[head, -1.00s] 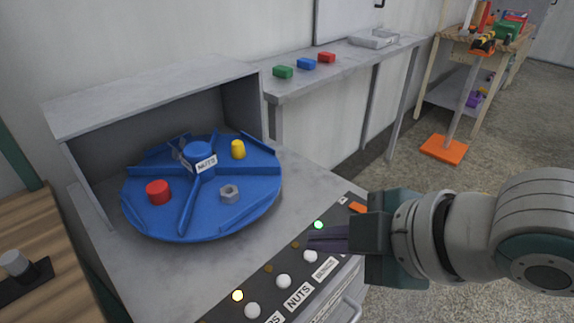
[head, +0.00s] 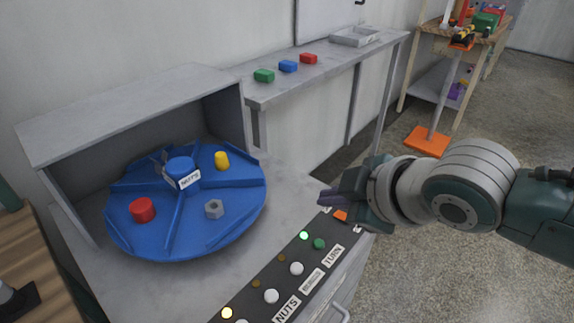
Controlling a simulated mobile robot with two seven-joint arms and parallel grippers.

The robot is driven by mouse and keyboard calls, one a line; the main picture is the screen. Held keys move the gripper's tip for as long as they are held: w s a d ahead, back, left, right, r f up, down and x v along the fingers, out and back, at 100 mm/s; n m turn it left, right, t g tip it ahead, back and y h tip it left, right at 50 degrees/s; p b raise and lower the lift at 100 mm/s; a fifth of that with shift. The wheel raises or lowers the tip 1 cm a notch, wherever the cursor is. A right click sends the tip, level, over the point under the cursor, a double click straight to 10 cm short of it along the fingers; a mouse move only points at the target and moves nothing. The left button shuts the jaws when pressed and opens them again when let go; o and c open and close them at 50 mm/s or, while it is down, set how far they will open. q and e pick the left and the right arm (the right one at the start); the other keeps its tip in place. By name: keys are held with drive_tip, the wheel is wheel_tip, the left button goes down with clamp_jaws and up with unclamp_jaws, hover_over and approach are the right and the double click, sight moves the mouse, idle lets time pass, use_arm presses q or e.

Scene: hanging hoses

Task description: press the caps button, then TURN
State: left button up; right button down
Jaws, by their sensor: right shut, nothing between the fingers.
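The black button panel (head: 262,276) runs along the front of the grey cabinet. The caps button (head: 240,320) is white and at the bottom edge; its label is out of frame. An amber lamp (head: 227,312) beside it is lit. The green TURN button (head: 319,243) is in clear view above its TURN label (head: 332,255); a green lamp (head: 304,235) beside it is lit. The blue turntable (head: 234,208) holds a red cap-like piece (head: 143,209), a yellow piece (head: 222,160) and a grey nut (head: 214,209). My right gripper (head: 325,195) is shut and empty, above the panel's far end.
White nuts button (head: 271,296) and another white button (head: 297,268) lie between caps and TURN. An orange piece (head: 340,215) is under my right gripper. A grey hood (head: 124,115) covers the turntable's back. Green, blue and red blocks lie on a shelf (head: 262,95).

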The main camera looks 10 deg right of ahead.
drive_tip(key=b, duration=0.7)
hover_over(319, 244)
drive_tip(key=f, duration=0.7)
drive_tip(key=shift+s+d, duration=0.35)
use_arm(q)
wheel_tip(319, 244, down, 8)
use_arm(e)
drive_tip(key=shift+f, duration=0.55)
drive_tip(key=shift+f, duration=0.15)
use_arm(q)
drive_tip(key=shift+f+b, duration=0.1)
drive_tip(key=shift+b, duration=0.2)
use_arm(e)
drive_tip(key=shift+f, duration=0.3)
